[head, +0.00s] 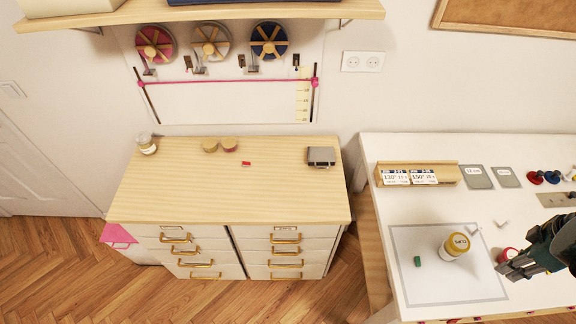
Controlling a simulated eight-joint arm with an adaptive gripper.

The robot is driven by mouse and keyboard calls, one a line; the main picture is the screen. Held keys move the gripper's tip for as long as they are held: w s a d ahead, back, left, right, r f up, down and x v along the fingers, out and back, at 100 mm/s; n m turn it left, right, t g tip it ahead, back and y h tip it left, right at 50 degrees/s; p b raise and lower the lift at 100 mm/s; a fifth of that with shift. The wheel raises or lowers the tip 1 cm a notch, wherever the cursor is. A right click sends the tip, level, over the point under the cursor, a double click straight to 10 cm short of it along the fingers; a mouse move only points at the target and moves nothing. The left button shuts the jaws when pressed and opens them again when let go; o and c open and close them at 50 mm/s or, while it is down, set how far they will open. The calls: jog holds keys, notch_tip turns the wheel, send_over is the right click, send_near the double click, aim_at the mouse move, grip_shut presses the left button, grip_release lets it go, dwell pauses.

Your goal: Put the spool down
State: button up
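My gripper (504,268) reaches in from the right edge over the white table, its dark fingers pointing left and down. A small red and white round thing (507,254) shows right beside the fingers; I cannot tell whether it is the spool, or whether it is held or lies on the table behind them. Small red (535,177) and blue (552,177) round pieces, possibly spools, stand at the back right of the table. The finger gap is too small and hidden to read.
A yellow-capped jar (455,246) and a small green block (417,261) are on the grey-bordered mat (415,290) left of my gripper. A wooden card holder (445,174) stands at the back. A drawer cabinet (200,196) stands left, beyond a gap.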

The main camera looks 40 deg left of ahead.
jog(key=shift+r, duration=0.1)
jog(key=r, duration=0.5)
jog(key=shift+a, duration=0.2)
jog(key=w+a+n+b, duration=0.1)
jog(key=w+a+n, duration=0.15)
jog(key=a, duration=0.85)
jog(key=w+a+n, duration=0.1)
jog(key=a+n, duration=0.3)
jog(key=a, duration=0.6)
jog(key=w+a+n+b, duration=0.15)
jog(key=a+n, duration=0.25)
jog(key=a, duration=0.7)
jog(key=s+a+n, duration=0.4)
jog(key=a, duration=1)
jog(key=s+a+n, duration=0.3)
jog(key=s+a, duration=0.2)
jog(key=a, duration=0.8)
notch_tip(320, 180, down, 7)
jog(key=shift+a, duration=0.25)
